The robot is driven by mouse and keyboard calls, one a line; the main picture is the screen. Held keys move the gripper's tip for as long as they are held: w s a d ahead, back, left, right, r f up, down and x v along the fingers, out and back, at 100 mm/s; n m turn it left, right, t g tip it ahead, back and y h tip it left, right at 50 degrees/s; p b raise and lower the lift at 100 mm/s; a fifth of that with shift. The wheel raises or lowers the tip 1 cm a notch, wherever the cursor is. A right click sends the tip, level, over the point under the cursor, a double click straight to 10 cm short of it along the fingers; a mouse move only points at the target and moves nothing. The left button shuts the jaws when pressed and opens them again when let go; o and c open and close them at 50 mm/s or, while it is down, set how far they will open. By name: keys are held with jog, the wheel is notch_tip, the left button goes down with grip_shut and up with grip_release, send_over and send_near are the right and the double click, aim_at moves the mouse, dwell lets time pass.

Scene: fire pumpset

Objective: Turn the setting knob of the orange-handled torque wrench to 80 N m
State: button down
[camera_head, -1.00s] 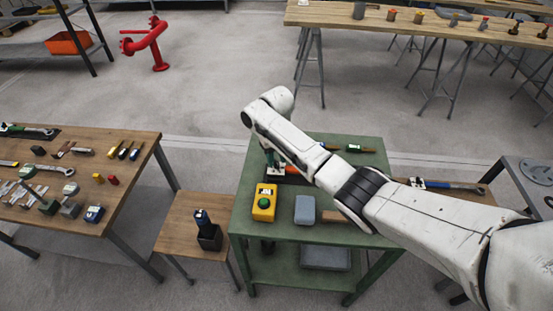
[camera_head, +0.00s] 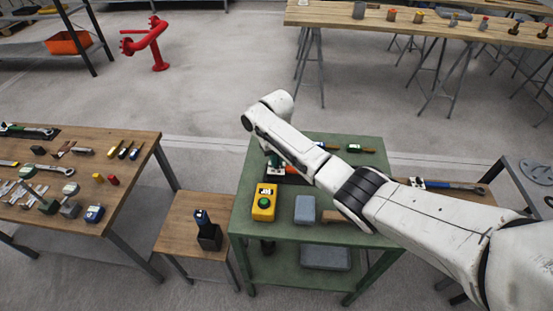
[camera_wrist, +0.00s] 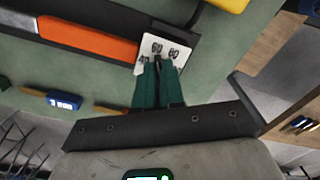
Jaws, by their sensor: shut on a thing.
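The torque wrench's orange handle (camera_wrist: 88,40) lies across the upper left of the wrist view, set in a dark holder. At its right end is a white scale card (camera_wrist: 180,47) marked 40, 60 and 80. My gripper (camera_wrist: 159,66) has its green fingers close together at the lower edge of the card. They are shut on the setting knob, which they hide almost wholly. A small dark tip shows between the fingers, below the 60 and 80 marks; I cannot tell its exact setting. In the head view, my arm covers most of the wrench on the green table (camera_head: 245,222).
A yellow box with a green button (camera_head: 264,203) and a grey box (camera_head: 305,210) stand near the table's front edge. A blue-marked tool (camera_wrist: 64,100) lies beside the wrench. A low wooden stand (camera_head: 180,238) and a tool bench (camera_head: 130,150) are at the left.

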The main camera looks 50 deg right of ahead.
jog(key=shift+m, duration=0.4)
jog(key=shift+a+m+p, duration=0.1)
jog(key=shift+m+p, duration=0.45)
jog(key=shift+m, duration=0.15)
jog(key=m+p, duration=0.1)
jog(key=m, duration=0.8)
jog(key=shift+m, duration=0.4)
jog(key=c, duration=1.2)
grip_release()
jog(key=shift+c, duration=0.2)
jog(key=shift+r, duration=0.1)
